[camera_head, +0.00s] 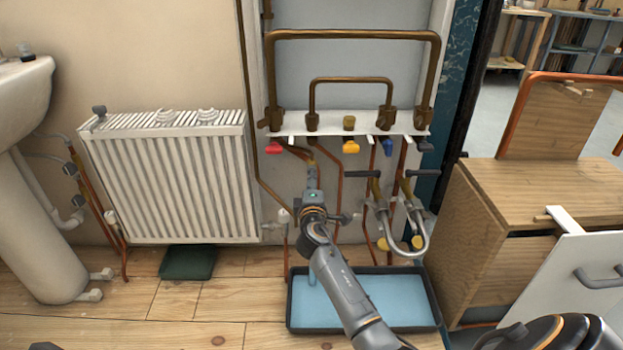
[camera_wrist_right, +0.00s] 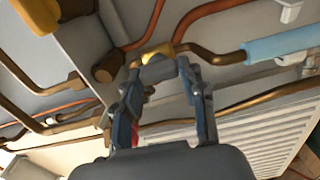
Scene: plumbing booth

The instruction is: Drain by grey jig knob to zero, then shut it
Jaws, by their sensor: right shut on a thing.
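My right gripper (camera_head: 312,172) reaches up under the white jig shelf (camera_head: 335,127), between the red knob (camera_head: 273,148) and the yellow knob (camera_head: 350,147). A brown pipe (camera_wrist_right: 212,56) runs right from there to a light-blue cylinder (camera_wrist_right: 280,43), which looks like flowing water. My left gripper is not in view. No gauge reading can be made out.
A dark-rimmed tray (camera_head: 437,318) with a light-blue surface lies below. A blue knob (camera_head: 387,148) and a dark knob (camera_head: 425,146) hang right of the yellow one. A radiator (camera_head: 175,190) stands left. A wooden cabinet (camera_head: 480,240) stands close on the right.

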